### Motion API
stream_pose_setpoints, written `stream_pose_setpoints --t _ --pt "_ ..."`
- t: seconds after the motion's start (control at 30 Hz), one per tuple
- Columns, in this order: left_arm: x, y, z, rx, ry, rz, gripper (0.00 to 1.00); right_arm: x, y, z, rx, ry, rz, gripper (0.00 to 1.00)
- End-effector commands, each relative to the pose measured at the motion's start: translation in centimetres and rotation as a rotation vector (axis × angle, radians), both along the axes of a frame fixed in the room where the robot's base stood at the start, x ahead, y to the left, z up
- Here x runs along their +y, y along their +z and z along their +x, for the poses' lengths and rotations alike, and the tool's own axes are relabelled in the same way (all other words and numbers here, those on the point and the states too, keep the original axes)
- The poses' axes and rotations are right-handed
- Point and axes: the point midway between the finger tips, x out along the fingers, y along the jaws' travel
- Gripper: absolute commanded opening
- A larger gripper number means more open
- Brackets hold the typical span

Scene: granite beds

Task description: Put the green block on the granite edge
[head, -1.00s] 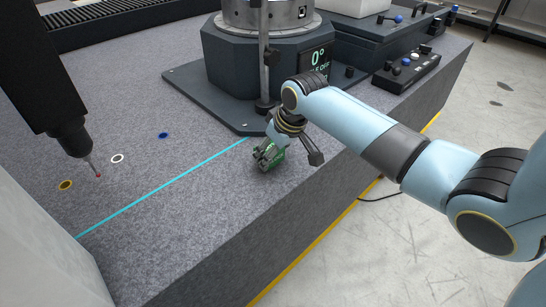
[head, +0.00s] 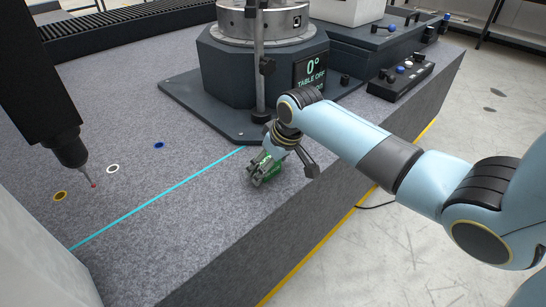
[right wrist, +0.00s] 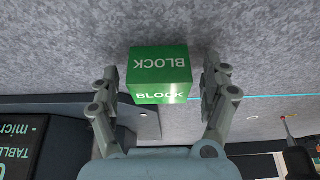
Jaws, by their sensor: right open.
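The green block (head: 267,173), marked BLOCK, rests on the granite bed (head: 215,215), near its front edge and on the near side of the cyan line. My right gripper (head: 264,178) is lowered over it and partly hides it in the head view. In the right wrist view the block (right wrist: 160,75) sits between the two open fingers of my right gripper (right wrist: 162,85), with a gap showing on each side. My left gripper is in neither view.
A dark rotary table base (head: 255,75) stands behind the gripper, with a vertical post (head: 262,60). A control box (head: 400,77) is at the back right. A probe (head: 72,155) hangs at the left. The cyan line (head: 165,193) crosses the granite, which is clear around the block.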

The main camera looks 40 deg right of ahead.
Motion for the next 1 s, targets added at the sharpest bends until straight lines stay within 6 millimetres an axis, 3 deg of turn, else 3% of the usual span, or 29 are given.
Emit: stream_pose_setpoints --t 0.5,0.7,1.0 --pt "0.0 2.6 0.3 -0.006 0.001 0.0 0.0 -0.4 9.5 -3.8 -0.002 0.001 -0.002 0.8" --pt "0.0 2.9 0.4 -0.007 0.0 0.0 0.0 -0.4 11.0 -4.5 -0.001 0.001 -0.001 0.8" --pt "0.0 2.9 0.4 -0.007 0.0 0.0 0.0 -0.4 11.0 -4.5 0.0 0.0 0.0 0.8"
